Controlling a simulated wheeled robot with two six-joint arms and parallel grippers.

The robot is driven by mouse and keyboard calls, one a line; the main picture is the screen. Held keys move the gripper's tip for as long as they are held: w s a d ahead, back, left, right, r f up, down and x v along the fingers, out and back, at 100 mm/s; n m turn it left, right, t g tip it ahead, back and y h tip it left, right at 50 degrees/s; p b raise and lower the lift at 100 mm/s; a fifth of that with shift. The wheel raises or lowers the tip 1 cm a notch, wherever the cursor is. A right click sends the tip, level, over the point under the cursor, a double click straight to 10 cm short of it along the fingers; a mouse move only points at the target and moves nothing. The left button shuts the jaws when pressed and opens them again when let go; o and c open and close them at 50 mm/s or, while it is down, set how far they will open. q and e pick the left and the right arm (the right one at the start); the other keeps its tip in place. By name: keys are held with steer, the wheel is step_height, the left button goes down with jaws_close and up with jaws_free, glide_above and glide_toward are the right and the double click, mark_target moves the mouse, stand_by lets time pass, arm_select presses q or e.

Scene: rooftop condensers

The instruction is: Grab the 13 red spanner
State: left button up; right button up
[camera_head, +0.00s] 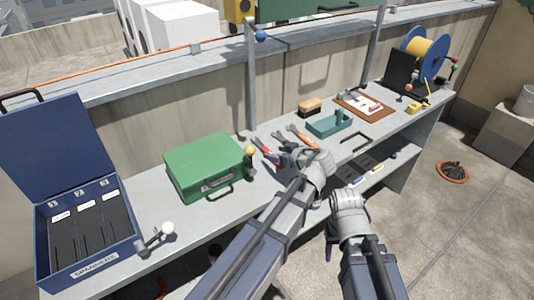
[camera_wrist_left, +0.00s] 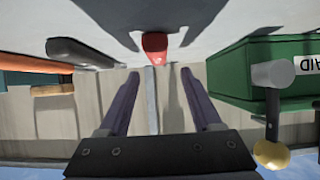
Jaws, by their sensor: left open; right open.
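In the left wrist view a red-ended piece (camera_wrist_left: 155,42) lies just beyond my left fingertips, partly hidden by a dark shape. I cannot read a size on it. My left gripper (camera_wrist_left: 160,76) is open, its two fingers apart with nothing held between them. In the head view my left gripper (camera_head: 312,162) is over the bench's front part, beside red-and-blue-handled tools (camera_head: 266,153); its fingertips are mostly hidden. My right gripper (camera_head: 347,203) is lower, in front of the bench edge, and open. An open blue spanner case (camera_head: 84,268) stands at the left end.
A green first-aid box (camera_head: 205,165) stands left of the tools. An orange-handled tool (camera_head: 301,137), a teal tray (camera_head: 328,124) and a brown board (camera_head: 364,108) lie farther right. A post (camera_head: 251,80) rises behind the tools. A cable reel (camera_head: 426,47) is at the far end.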

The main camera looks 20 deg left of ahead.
mark_target(267, 150)
arm_select(q)
steer(key=b+x, duration=0.2)
steer(key=x, duration=0.2)
steer(key=shift+w+f, duration=0.15)
steer(key=shift+w, duration=0.1)
steer(key=shift+w+a+f, duration=0.1)
steer(key=shift+w+a, duration=0.1)
steer(key=shift+a, duration=0.15)
steer(key=shift+c, duration=0.2)
jaws_close()
